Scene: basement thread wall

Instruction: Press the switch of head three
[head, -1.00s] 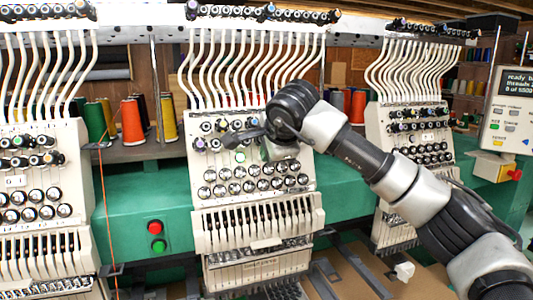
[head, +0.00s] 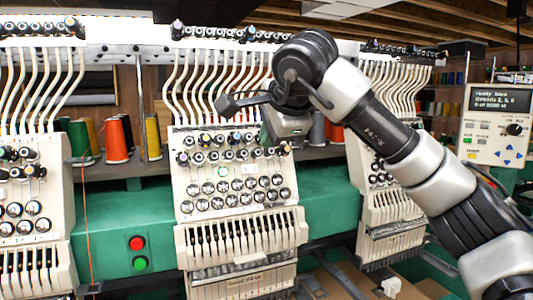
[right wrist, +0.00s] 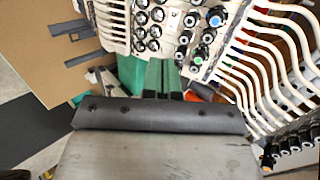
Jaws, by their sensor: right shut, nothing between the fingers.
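Several cream embroidery heads stand in a row in the head view. The frames do not tell me which head is number three. My right gripper (head: 287,124) hangs in front of the upper right of the middle head, apart from the green switch. Its fingers are shut and empty; they show as dark narrow strips in the right wrist view (right wrist: 165,78). My left gripper is not in view.
Another head (head: 35,200) stands at the left and one (head: 390,185) at the right, partly behind my right arm. A control panel (head: 500,122) is at the far right.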

